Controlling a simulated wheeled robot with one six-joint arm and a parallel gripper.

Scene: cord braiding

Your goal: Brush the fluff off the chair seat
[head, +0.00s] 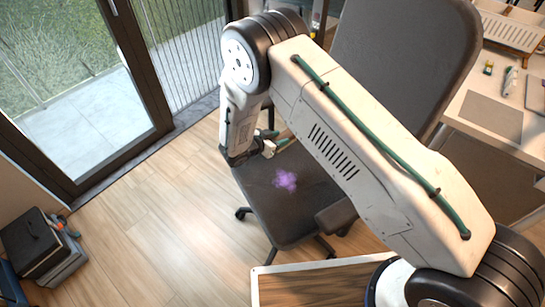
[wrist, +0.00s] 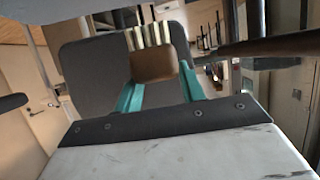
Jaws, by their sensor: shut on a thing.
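The dark grey chair seat (head: 262,205) is in the head view, under and in front of my forearm. A purple patch of fluff (head: 285,180) lies near the middle of the seat. My gripper (head: 279,145) is over the back part of the seat, beyond the fluff in the picture. In the wrist view its green fingers (wrist: 160,92) are shut on a brown wooden brush (wrist: 153,65) with pale bristles pointing away from the wrist. In the head view the brush is mostly hidden by my arm. I cannot tell whether the bristles touch the seat.
The tall chair backrest (head: 400,55) rises behind my arm, and an armrest (head: 335,215) is at the seat's right. A desk (head: 490,110) with small items stands at the right. The wooden floor (head: 150,215) left of the chair is clear.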

